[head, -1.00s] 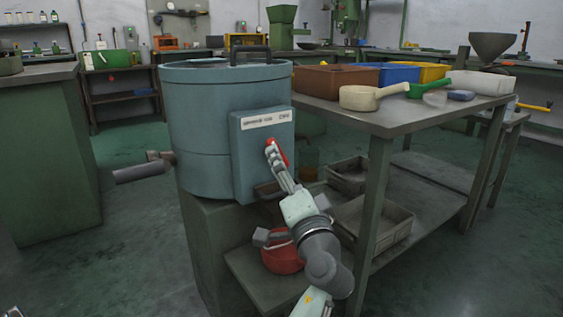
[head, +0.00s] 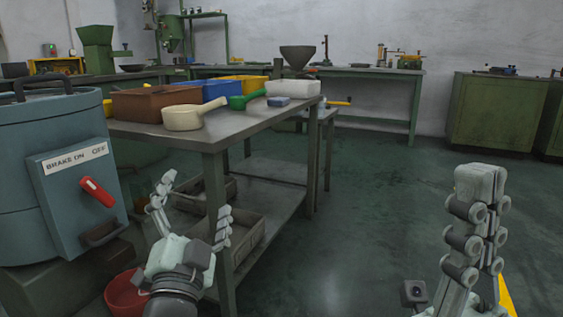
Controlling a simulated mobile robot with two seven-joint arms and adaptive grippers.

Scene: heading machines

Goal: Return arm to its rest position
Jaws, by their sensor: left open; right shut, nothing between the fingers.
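My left gripper (head: 191,205) is open and empty in the lower left of the head view. It is in front of the workbench's lower shelf, to the right of the blue-grey machine (head: 40,205) and apart from it. The machine's box carries a label reading BRAKE ON and OFF, with a red lever (head: 97,192) below it. The lever slants down to the right. My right gripper (head: 480,178) is raised at the right of the view, pointing up, with its fingers shut and nothing between them.
The metal workbench (head: 215,135) holds brown, blue, yellow and white bins, a cream scoop (head: 194,115) and a green scoop. Grey crates (head: 245,240) sit on its lower shelf. A red bucket (head: 120,295) is beside my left arm. The floor (head: 370,220) between bench and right arm is clear.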

